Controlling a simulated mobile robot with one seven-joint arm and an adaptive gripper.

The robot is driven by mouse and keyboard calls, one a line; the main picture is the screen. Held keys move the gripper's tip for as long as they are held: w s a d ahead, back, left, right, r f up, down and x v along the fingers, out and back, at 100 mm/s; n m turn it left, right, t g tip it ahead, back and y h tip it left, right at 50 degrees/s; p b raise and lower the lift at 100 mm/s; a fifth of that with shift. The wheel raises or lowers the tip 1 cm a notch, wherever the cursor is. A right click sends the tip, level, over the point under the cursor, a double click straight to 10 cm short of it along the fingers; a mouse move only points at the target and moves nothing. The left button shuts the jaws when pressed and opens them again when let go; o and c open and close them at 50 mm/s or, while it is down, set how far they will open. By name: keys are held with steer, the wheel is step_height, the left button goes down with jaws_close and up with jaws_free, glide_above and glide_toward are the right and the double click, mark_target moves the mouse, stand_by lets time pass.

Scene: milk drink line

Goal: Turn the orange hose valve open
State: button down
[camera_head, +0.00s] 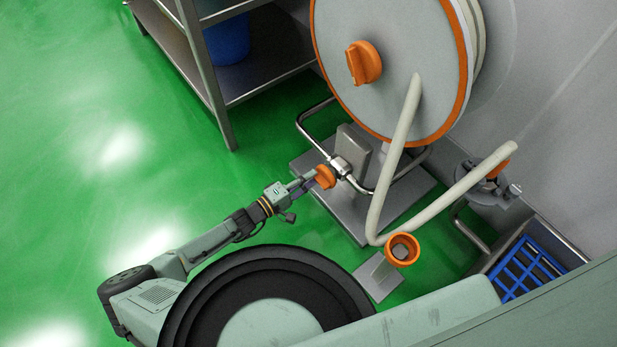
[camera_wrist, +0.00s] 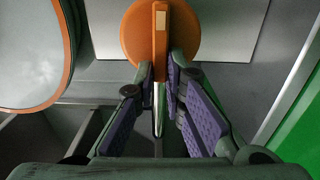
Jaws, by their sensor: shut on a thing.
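The orange hose valve (camera_head: 325,177) is a round knob with a raised grip bar, on the metal pipe below the hose reel. In the wrist view the valve (camera_wrist: 182,35) is at the top centre, its bar pointing down the picture between my fingers. My gripper (camera_head: 312,181) reaches it from the lower left. In the wrist view my gripper (camera_wrist: 162,75) has its purple-padded fingers closed on the bar from both sides. The fingertips partly hide the lower part of the knob.
The grey hose reel (camera_head: 385,95) with an orange rim and its own orange knob (camera_head: 364,62) stands above the valve. A pale hose (camera_head: 392,150) hangs in front. A metal shelf (camera_head: 270,83) is at upper left. Green floor at left is clear.

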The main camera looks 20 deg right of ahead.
steer(key=c, duration=1.7)
jaws_free()
steer(key=shift+o, duration=0.2)
steer(key=v, duration=1.2)
